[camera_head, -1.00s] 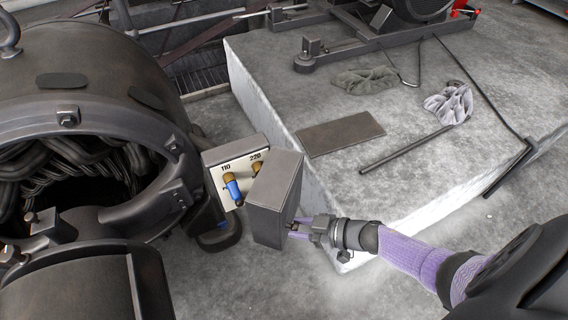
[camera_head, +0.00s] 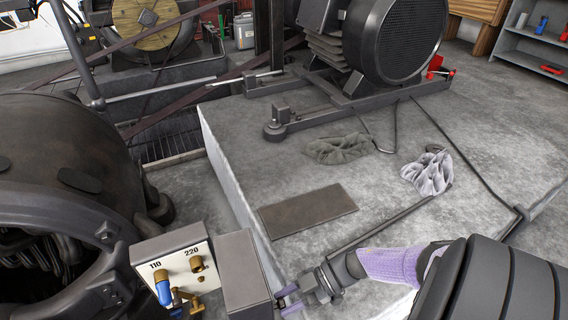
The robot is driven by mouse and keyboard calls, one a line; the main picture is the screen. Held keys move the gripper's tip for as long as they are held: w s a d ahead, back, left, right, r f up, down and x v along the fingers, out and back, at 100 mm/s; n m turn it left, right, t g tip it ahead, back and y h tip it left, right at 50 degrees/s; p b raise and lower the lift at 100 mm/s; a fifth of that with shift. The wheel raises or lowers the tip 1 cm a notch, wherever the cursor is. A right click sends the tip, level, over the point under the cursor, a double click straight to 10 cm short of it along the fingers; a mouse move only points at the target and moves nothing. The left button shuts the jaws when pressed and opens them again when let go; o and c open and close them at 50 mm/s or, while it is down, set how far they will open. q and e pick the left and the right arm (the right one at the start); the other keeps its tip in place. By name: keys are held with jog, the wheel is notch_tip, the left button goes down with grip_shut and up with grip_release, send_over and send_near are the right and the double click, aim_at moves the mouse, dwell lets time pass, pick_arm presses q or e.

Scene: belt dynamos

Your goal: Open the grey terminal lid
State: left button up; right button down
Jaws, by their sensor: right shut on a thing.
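The grey terminal lid (camera_head: 241,272) stands swung out to the right of the terminal box (camera_head: 170,244), low in the head view. The box's pale face is uncovered, marked 110 and 220. It shows brass terminals (camera_head: 197,264) and a blue-sleeved part (camera_head: 164,291) under the 110. My right gripper (camera_head: 287,298) is at the lid's right edge, shut on it; the exact contact is partly hidden by the lid. My left gripper is not in view.
The dynamo housing (camera_head: 62,170) fills the left side. A concrete plinth (camera_head: 400,235) lies behind my right arm, with a flat dark plate (camera_head: 307,210), a dark cloth (camera_head: 338,148), a pale cloth (camera_head: 428,174) and a rod (camera_head: 385,222). A large motor (camera_head: 395,40) stands at the back.

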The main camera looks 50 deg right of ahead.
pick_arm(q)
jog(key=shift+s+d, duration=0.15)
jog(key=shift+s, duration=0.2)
pick_arm(e)
jog(key=shift+d+f, duration=0.1)
jog(key=shift+d, duration=0.1)
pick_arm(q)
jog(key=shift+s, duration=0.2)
pick_arm(e)
jog(key=shift+c, duration=2.1)
grip_release()
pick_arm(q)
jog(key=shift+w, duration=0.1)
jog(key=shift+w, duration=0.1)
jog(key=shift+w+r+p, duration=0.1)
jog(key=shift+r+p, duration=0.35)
pick_arm(e)
jog(key=v, duration=1)
